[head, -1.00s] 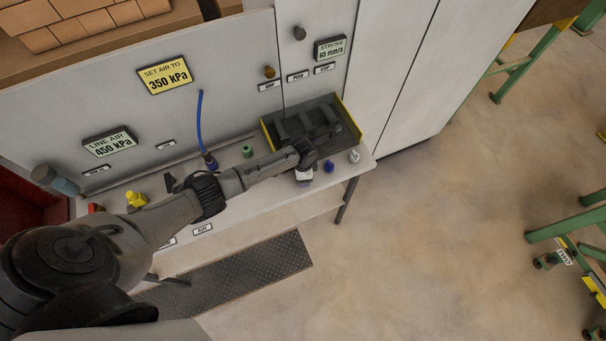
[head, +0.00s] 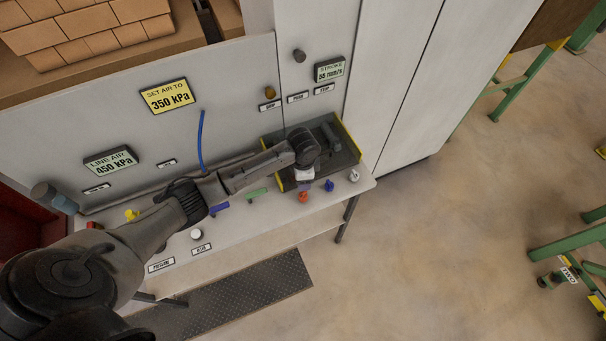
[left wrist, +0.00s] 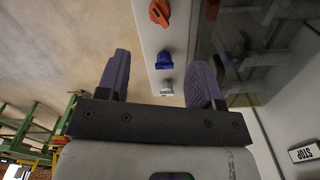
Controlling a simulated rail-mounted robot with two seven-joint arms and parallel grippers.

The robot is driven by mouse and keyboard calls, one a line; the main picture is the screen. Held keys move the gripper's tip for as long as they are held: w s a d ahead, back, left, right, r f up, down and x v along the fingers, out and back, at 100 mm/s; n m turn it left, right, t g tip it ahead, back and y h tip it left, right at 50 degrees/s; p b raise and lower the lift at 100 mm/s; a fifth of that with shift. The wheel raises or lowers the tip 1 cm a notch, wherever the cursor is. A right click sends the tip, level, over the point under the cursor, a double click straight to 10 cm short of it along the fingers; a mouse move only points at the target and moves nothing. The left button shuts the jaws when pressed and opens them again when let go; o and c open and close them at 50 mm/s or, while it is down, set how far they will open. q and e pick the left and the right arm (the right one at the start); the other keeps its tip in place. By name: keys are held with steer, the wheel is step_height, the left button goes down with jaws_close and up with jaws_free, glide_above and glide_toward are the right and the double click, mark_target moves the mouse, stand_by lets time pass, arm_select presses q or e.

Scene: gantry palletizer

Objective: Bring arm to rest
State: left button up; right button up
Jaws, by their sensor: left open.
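My left arm reaches in from the left of the head view across the bench. Its gripper (head: 304,176) is over the front edge of the yellow-sided tray (head: 347,137), and its fingers are hard to make out there. In the left wrist view the gripper (left wrist: 160,82) has its two purple fingers wide apart, with nothing between them. The white knob (left wrist: 166,88) and the blue knob (left wrist: 164,61) show beyond the gap, apart from the fingers. An orange-red knob (left wrist: 159,13) is farther off. My right gripper is not in view.
The bench (head: 280,218) carries several coloured knobs, including a green one (head: 257,193) and a yellow one (head: 131,214). A blue hose (head: 200,140) hangs by the grey panel (head: 235,80). Tall cabinets (head: 410,80) stand behind.

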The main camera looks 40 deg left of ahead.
arm_select(q)
steer(key=shift+r, duration=0.5)
stand_by(0.3)
